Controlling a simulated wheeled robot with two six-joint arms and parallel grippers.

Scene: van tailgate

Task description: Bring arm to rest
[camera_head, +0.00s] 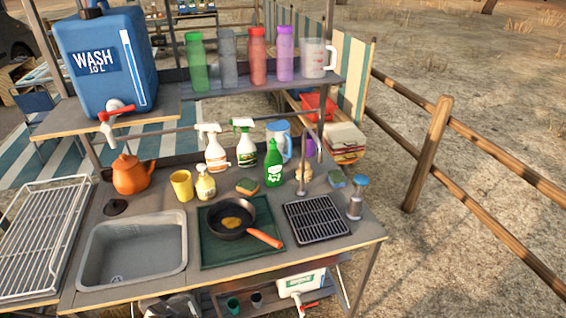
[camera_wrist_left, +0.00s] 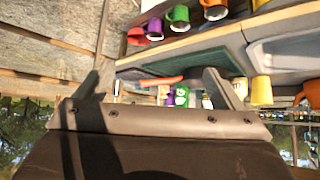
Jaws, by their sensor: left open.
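My left gripper (camera_wrist_left: 158,72) shows in the left wrist view with its two fingers wide apart and nothing between them. That view is upside down, with the counter and its green mat (camera_wrist_left: 190,63) beyond the fingers. The orange pan handle (camera_wrist_left: 160,81) shows beyond the gap between the fingers; I cannot tell how far off it is. Neither arm nor gripper shows in the head view. My right gripper is in no view. In the head view the black frying pan (camera_head: 231,220) holds something yellow and sits on the green mat (camera_head: 212,256).
The counter holds a grey sink (camera_head: 133,250), a wire rack (camera_head: 40,240), a black grate (camera_head: 316,219), spray bottles and an orange kettle (camera_head: 130,174). A blue wash tank (camera_head: 108,60) and several bottles stand on the raised shelf. A wooden fence (camera_head: 427,155) runs at right.

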